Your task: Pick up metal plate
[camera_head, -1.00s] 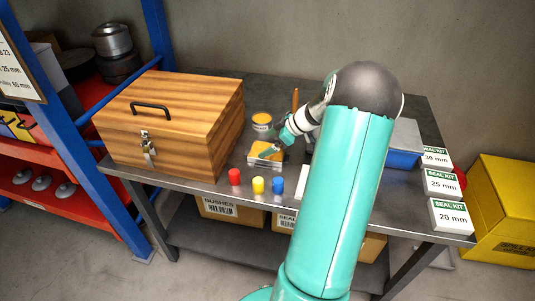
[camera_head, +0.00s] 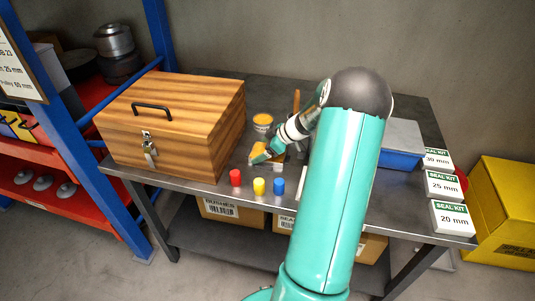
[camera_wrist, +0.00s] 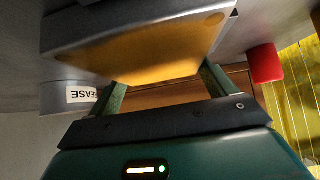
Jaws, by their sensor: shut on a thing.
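The metal plate (camera_wrist: 140,45) fills the upper middle of the wrist view, with grey edges and a yellow-orange face. My gripper (camera_wrist: 163,82) has its two green fingers on either side of it and is shut on it. In the head view my gripper (camera_head: 264,155) is low over the table, left of my arm, and the plate (camera_head: 257,150) shows as a small yellowish patch beside it. My gripper partly hides the plate there, and I cannot tell how far it is clear of the table.
The wooden box (camera_head: 170,125) stands close on the left, and the grease can (camera_head: 263,121) just behind. Red (camera_head: 235,177), yellow (camera_head: 259,186) and blue (camera_head: 279,186) cylinders stand in front. A blue tray (camera_head: 402,157) and seal kit boxes (camera_head: 445,184) are at right.

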